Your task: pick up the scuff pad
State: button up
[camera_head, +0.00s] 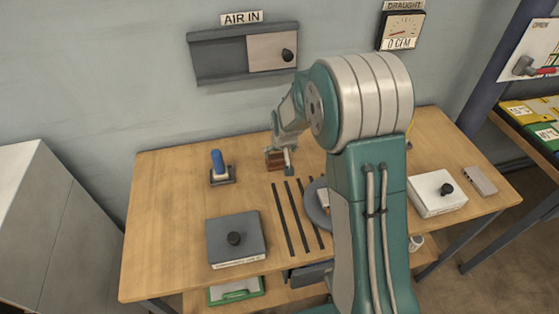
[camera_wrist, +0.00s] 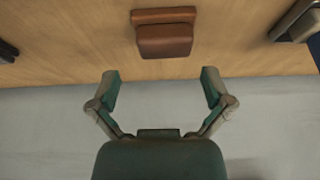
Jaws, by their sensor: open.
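The scuff pad appears to be the reddish-brown block (camera_head: 273,162) near the back edge of the wooden table. In the wrist view the block (camera_wrist: 166,40) lies just beyond the fingertips, roughly centred between them, with a slightly wider brown part behind it. My gripper (camera_wrist: 159,74) is open and empty, its two fingers spread wider than the block and apart from it. In the head view my gripper (camera_head: 284,160) is beside the block and partly hides it.
The table (camera_head: 160,260) holds a blue-handled tool (camera_head: 218,163) in a stand, a dark knobbed box (camera_head: 236,240), several dark strips (camera_head: 283,218), a white knobbed box (camera_head: 436,195) and a grey block (camera_head: 481,180). The wall (camera_head: 120,70) is close behind. My arm hides a round grey item (camera_head: 314,208).

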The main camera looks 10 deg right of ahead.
aim_at(276, 157)
jog(key=shift+w+a+f, duration=0.15)
jog(key=shift+a+f, duration=0.05)
jog(key=shift+f, duration=0.1)
jog(key=x, duration=0.4)
jog(key=shift+w+a+f, duration=0.1)
jog(key=shift+a+f, duration=0.05)
jog(key=shift+a, duration=0.15)
jog(key=shift+w+d+f, duration=0.1)
jog(key=shift+d+f, duration=0.1)
jog(key=shift+d, duration=0.15)
jog(key=c, duration=0.8)
jog(key=shift+a, duration=0.25)
jog(key=shift+c, duration=0.4)
